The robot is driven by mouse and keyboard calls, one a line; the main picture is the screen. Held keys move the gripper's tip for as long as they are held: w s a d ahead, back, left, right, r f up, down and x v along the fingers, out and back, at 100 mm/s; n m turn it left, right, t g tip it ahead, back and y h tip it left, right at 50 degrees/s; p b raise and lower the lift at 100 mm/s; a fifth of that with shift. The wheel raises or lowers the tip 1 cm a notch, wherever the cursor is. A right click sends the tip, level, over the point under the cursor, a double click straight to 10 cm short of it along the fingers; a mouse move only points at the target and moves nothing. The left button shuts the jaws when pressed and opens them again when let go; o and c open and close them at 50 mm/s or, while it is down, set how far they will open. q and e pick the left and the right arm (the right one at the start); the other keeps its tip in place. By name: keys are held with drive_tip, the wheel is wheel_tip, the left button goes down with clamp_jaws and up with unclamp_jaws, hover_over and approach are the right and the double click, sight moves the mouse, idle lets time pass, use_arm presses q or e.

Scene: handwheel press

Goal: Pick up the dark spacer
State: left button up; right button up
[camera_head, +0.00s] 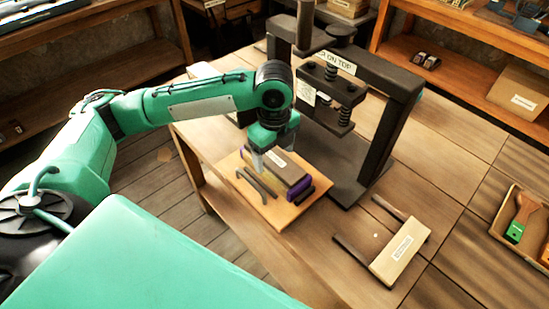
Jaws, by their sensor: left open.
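Dark bars lie on a light wooden board (298,210) on the bench. Two long thin ones, a dark spacer bar (262,185) and one beside it (249,188), lie near the board's left side. I cannot tell for certain which one is the dark spacer. A labelled brownish block with purple ends (290,172) lies between them. My left gripper (258,166) is open and points down over the board's back left part, close to the bars and block. My arm partly hides that area. My right gripper does not show.
A dark press (395,125) with springs and an "ON TOP" label stands behind and right of the board. A labelled wooden piece with dark arms (400,258) lies at front right. A tray (500,225) holds a green-marked brush (520,218). Shelves line the back.

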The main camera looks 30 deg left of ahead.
sight(275, 157)
use_arm(q)
drive_tip(key=c, duration=1.1)
drive_tip(key=shift+r, duration=0.1)
